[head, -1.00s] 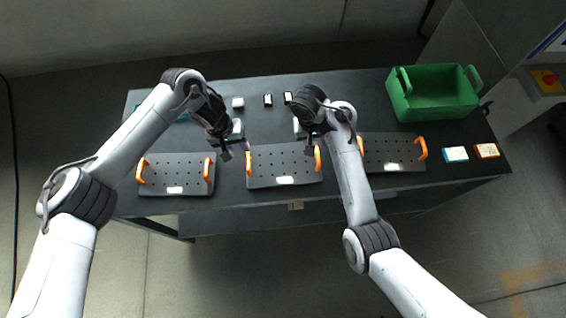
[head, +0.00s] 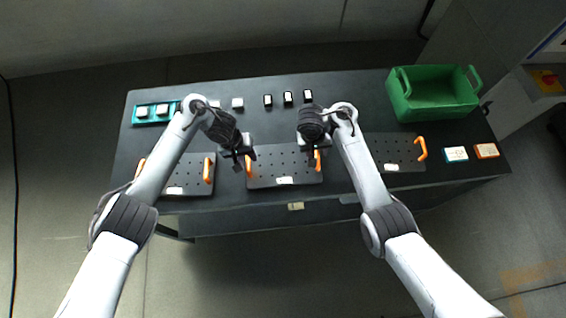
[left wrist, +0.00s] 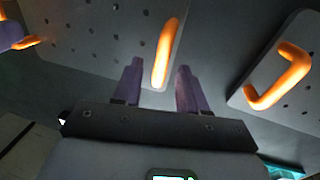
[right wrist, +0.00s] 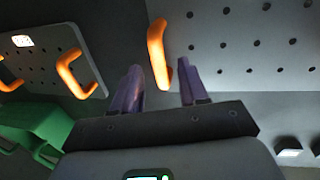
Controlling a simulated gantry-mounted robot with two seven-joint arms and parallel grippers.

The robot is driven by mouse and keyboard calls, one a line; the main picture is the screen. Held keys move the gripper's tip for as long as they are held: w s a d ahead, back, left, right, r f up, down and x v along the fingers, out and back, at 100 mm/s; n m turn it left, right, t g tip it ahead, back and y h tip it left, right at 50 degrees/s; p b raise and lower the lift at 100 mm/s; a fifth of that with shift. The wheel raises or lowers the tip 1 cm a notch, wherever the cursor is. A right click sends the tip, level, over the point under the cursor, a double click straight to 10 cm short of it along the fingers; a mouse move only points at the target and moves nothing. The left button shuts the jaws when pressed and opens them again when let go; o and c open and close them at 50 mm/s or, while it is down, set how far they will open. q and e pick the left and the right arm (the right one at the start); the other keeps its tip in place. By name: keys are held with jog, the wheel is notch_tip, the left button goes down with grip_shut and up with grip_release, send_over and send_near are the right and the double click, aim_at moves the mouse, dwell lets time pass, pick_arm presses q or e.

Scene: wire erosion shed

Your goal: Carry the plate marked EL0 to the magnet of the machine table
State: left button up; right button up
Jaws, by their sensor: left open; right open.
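Three dark perforated plates with orange handles lie on the table: left plate (head: 188,172), middle plate (head: 284,165) and right plate (head: 397,151). Each has a small white label, too small to read, so I cannot tell which is EL0. My left gripper (head: 241,160) is open at the middle plate's left handle; in the left wrist view that handle (left wrist: 167,52) shows between the fingers. My right gripper (head: 312,157) is open at its right handle; in the right wrist view that handle (right wrist: 157,55) shows between the fingers. I cannot make out the magnet.
A green crate (head: 434,112) stands at the back right. A teal tray (head: 150,122) with white blocks lies at the back left. Several small blocks stand along the back. A teal-edged box (head: 456,154) and an orange-edged box (head: 487,150) lie at the right end.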

aim_at(247, 160)
pick_arm(q)
jog(key=shift+s+d+f, duration=0.1)
jog(key=shift+d+f, duration=0.05)
jog(key=shift+f, duration=0.65)
jog(key=shift+d+f, duration=0.15)
jog(key=shift+f, duration=0.65)
pick_arm(e)
jog(key=shift+d+f, duration=0.2)
jog(key=shift+f, duration=0.6)
jog(key=shift+d+f, duration=0.15)
jog(key=shift+f, duration=0.65)
pick_arm(q)
jog(key=shift+c, duration=0.4)
pick_arm(e)
jog(key=shift+c, duration=0.3)
pick_arm(q)
grip_shut()
pick_arm(e)
grip_shut()
pick_arm(q)
jog(key=shift+r, duration=0.1)
pick_arm(e)
jog(key=shift+r, duration=0.1)
